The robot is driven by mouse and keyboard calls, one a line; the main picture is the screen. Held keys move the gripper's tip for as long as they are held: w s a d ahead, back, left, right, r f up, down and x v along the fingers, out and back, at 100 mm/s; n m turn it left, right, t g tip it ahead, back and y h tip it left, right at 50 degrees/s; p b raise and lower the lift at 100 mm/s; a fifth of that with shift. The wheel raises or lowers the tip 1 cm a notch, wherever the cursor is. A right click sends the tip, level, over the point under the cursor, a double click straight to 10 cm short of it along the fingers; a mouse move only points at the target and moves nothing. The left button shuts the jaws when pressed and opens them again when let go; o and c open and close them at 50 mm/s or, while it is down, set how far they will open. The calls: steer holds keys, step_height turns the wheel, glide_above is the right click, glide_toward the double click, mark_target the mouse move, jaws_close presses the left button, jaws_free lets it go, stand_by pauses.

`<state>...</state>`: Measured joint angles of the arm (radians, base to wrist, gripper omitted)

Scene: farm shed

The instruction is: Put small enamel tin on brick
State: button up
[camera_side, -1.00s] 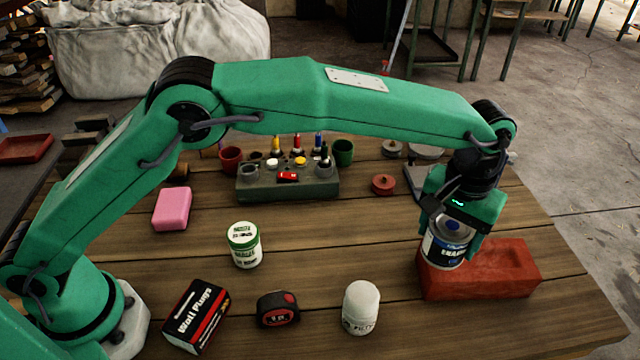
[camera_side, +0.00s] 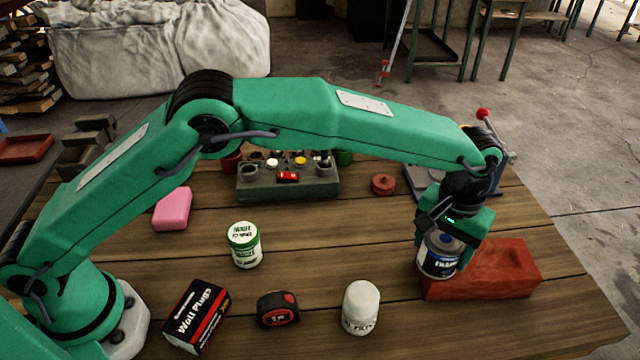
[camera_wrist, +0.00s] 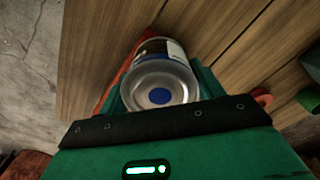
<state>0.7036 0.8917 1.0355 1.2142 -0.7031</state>
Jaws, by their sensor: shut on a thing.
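The small enamel tin (camera_side: 437,261) is a silver can with a dark label and a blue spot on its lid; it also shows in the wrist view (camera_wrist: 160,90). My gripper (camera_side: 450,238) is shut around it from above, and the tin is about upright. The red brick (camera_side: 500,268) lies at the right of the table. The tin is at the brick's left end and hides part of it. I cannot tell whether the tin's base touches the brick. In the wrist view a reddish edge of the brick (camera_wrist: 118,78) shows beside the tin.
A white jar (camera_side: 361,308), a tape measure (camera_side: 277,309), a Wall Plugs box (camera_side: 196,316) and a green-lidded jar (camera_side: 244,246) stand left of the brick. A grey-green holder (camera_side: 290,187) and a red round piece (camera_side: 383,185) are farther back. The table's front right is clear.

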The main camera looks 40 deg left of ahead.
mark_target(446, 237)
steer(key=shift+f, duration=0.1)
steer(key=o, duration=1.2)
steer(key=shift+f, duration=0.1)
steer(key=shift+r, duration=0.2)
step_height(446, 237, up, 12)
stand_by(0.4)
